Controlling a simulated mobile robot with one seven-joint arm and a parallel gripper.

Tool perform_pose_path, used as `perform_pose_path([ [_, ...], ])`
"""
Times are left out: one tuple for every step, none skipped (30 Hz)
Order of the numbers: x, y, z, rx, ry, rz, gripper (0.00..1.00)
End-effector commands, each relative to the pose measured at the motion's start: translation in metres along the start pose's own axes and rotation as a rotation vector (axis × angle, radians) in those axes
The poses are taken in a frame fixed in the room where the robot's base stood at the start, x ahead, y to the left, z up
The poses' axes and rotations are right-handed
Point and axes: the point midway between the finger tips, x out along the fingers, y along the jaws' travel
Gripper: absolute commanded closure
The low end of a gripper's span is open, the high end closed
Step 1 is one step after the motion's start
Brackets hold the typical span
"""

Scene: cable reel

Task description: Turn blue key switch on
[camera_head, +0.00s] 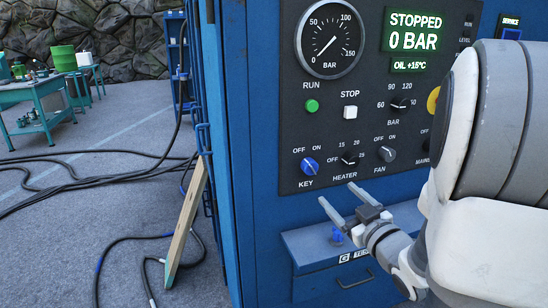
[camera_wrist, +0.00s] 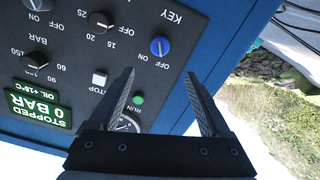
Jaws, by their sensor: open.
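The blue key switch (camera_head: 309,166) is a round knob at the lower left of the dark control panel, above the word KEY and below the OFF and ON labels. I cannot clearly tell which label its pointer faces. In the wrist view the panel is upside down and the key switch (camera_wrist: 160,46) shows beyond the fingertips, between their lines. My gripper (camera_head: 337,193) is open and empty, below and to the right of the key switch, apart from it. Its two fingers also show in the wrist view (camera_wrist: 160,74).
The panel (camera_head: 290,130) also has heater (camera_head: 350,158) and fan (camera_head: 387,154) knobs, a green RUN button (camera_head: 312,106) and a white STOP button (camera_head: 350,112). The display (camera_head: 415,30) reads STOPPED, 0 BAR. A blue box (camera_head: 305,246) juts out below. A wooden plank (camera_head: 186,225) leans left; cables cross the floor.

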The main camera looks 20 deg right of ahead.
Motion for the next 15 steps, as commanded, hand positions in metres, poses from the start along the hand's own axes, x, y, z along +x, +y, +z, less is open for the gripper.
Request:
perform_pose_path([
  [0.002, 0.001, -0.004, 0.003, -0.004, 0.001, 0.19],
  [0.007, 0.000, -0.001, 0.000, -0.002, 0.000, 0.19],
  [0.018, -0.001, 0.001, -0.002, 0.000, -0.002, 0.19],
  [0.025, -0.001, 0.001, -0.002, 0.001, -0.002, 0.19],
  [0.031, -0.002, 0.001, -0.001, 0.001, -0.002, 0.19],
  [0.040, -0.002, 0.001, -0.002, 0.001, -0.002, 0.19],
  [0.047, -0.001, 0.001, -0.002, 0.001, -0.001, 0.19],
  [0.054, -0.001, 0.002, -0.002, 0.000, 0.000, 0.19],
  [0.063, -0.002, 0.001, -0.001, 0.001, -0.001, 0.19],
  [0.069, -0.001, 0.001, -0.001, 0.001, -0.001, 0.19],
  [0.076, -0.001, 0.001, -0.002, 0.000, -0.001, 0.19],
  [0.085, -0.001, 0.001, -0.001, 0.001, 0.000, 0.19],
  [0.091, -0.001, 0.001, -0.001, 0.001, 0.000, 0.19],
  [0.097, -0.001, 0.001, -0.001, 0.000, -0.001, 0.19],
  [0.105, -0.001, 0.001, -0.001, 0.000, 0.000, 0.19],
])
